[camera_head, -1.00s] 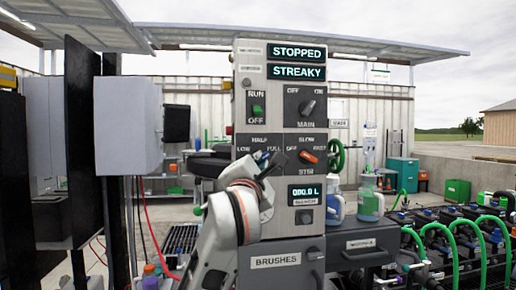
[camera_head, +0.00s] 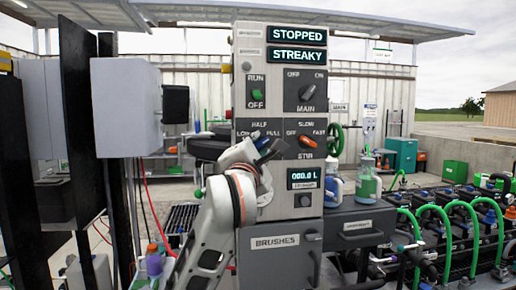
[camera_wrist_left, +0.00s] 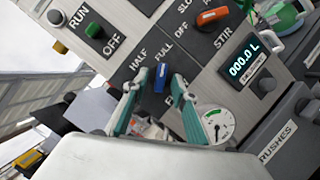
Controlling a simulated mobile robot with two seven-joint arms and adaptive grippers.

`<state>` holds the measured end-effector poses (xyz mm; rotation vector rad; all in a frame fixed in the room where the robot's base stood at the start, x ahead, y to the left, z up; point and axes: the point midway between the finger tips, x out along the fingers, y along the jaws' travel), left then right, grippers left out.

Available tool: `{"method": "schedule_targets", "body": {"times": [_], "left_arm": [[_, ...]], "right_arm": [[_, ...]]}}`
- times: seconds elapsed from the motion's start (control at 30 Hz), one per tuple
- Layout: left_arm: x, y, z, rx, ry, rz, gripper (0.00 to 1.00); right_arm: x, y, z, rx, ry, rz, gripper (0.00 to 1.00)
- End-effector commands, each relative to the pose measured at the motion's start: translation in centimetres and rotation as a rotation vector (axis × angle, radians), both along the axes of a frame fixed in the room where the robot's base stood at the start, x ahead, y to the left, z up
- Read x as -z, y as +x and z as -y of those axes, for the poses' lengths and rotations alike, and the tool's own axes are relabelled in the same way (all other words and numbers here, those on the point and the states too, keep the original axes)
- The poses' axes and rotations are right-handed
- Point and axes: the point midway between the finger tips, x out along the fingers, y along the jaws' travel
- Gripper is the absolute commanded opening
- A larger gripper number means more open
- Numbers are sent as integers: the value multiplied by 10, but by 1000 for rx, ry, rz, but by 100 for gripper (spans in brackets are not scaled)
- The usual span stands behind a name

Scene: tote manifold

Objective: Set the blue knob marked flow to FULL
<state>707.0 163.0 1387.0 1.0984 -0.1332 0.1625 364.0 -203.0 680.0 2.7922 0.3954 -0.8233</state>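The blue flow knob (camera_wrist_left: 160,77) is on the grey control panel (camera_head: 252,32). In the left wrist view it sits between the teal fingertips of my left gripper (camera_wrist_left: 159,80), which are apart on either side of it. Whether they touch it I cannot tell. The knob's long side runs roughly up and down in that picture, with HALF and FULL printed above it. Its exact setting is unclear. In the head view my left gripper (camera_head: 268,149) is at the dial and covers most of it. My right gripper is not in view.
An orange STIR knob (camera_head: 307,142) is close to the right. A green RUN/OFF switch (camera_head: 257,95) and the MAIN knob (camera_head: 306,92) are above. The displays read STOPPED and STREAKY. A counter display (camera_head: 304,179) and the BRUSHES drawer (camera_head: 275,242) are below.

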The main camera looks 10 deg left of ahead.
Motion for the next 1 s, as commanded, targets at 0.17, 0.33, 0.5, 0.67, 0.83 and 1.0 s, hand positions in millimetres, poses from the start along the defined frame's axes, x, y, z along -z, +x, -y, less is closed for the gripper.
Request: {"method": "schedule_targets", "body": {"times": [0.17,0.33,0.5,0.67,0.83,1.0], "left_arm": [[2,-11,1,0,1,1,27],[8,-41,3,2,1,2,27],[14,-76,6,2,1,2,27],[19,-101,7,2,-1,1,27],[22,-115,8,0,0,1,27],[23,-118,8,0,0,0,27]], "right_arm": [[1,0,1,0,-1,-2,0],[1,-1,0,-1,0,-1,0],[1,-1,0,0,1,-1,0],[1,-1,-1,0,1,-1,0],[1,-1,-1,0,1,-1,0],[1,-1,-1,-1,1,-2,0]]}}
